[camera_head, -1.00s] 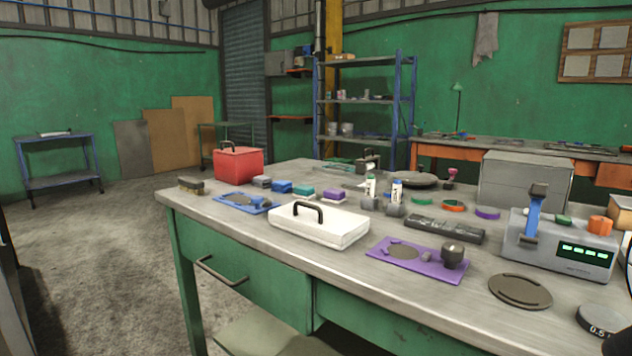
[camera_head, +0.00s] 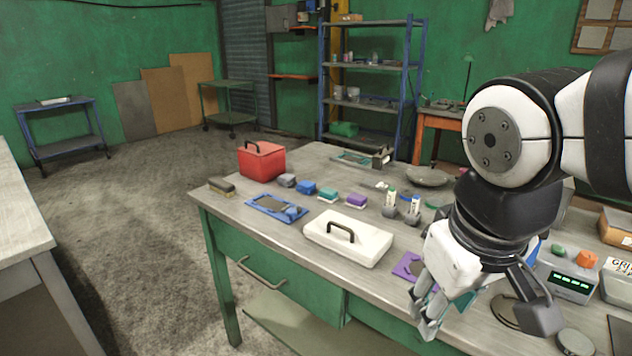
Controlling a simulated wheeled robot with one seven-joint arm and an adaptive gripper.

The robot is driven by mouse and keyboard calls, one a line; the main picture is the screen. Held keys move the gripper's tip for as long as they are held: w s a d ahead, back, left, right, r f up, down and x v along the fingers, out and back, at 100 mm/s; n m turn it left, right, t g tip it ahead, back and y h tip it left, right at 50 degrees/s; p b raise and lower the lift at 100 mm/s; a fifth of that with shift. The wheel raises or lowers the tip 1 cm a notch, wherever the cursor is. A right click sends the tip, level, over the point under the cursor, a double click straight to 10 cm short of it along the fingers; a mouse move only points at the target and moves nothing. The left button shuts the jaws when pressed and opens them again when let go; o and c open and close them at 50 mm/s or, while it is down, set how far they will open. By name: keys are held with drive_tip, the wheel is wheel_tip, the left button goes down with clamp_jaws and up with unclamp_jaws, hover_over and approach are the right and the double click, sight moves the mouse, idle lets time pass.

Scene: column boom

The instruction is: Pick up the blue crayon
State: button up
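No plain crayon shape is clear to me. A white stick with a blue top (camera_head: 414,206) stands upright in a grey holder on the workbench and may be the blue crayon. A similar white stick with a green top (camera_head: 390,199) stands just left of it. My gripper (camera_head: 478,312) is at the lower right, pointing down over the bench's front part, fingers spread and seemingly empty. It is in front of and to the right of the blue-topped stick, not touching it. My arm hides much of the right side of the bench.
A white case with a black handle (camera_head: 348,238) lies near the bench front. A red box (camera_head: 262,161), several small coloured blocks and a blue tray (camera_head: 276,208) stand farther left. A purple plate (camera_head: 406,266) is partly hidden by my gripper. A scale (camera_head: 568,284) stands right.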

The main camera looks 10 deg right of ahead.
sight(416, 196)
drive_tip(key=w+d+r+n+g+h+p, duration=0.1)
drive_tip(key=w+d+r+n+h+p, duration=0.15)
drive_tip(key=d+r+p, duration=0.4)
drive_tip(key=w+d+f+n+g+h+p, duration=0.1)
drive_tip(key=w+d+f+n+h, duration=0.3)
drive_tip(key=w, duration=0.3)
drive_tip(key=w+d+f+n+h+p, duration=0.1)
drive_tip(key=w+d+n+h, duration=0.1)
drive_tip(key=w+d+h, duration=0.3)
drive_tip(key=w+f+n+t, duration=0.3)
drive_tip(key=w+f+n, duration=0.1)
drive_tip(key=w+n, duration=0.1)
drive_tip(key=w+a+f+n+t+h, duration=0.1)
drive_tip(key=w+f+n+t, duration=0.2)
drive_tip(key=w+n, duration=0.3)
drive_tip(key=w+a+f+n+t, duration=0.1)
drive_tip(key=w+f+n+t, duration=0.3)
drive_tip(key=w, duration=0.4)
drive_tip(key=shift+w+a+f+n, duration=0.1)
drive_tip(key=shift+w+f+n, duration=0.2)
drive_tip(key=shift+f+n, duration=0.5)
drive_tip(key=x, duration=0.6)
drive_tip(key=b+x, duration=0.1)
drive_tip(key=x, duration=0.6)
drive_tip(key=shift+w+r, duration=0.25)
drive_tip(key=shift+w, duration=0.15)
clamp_jaws()
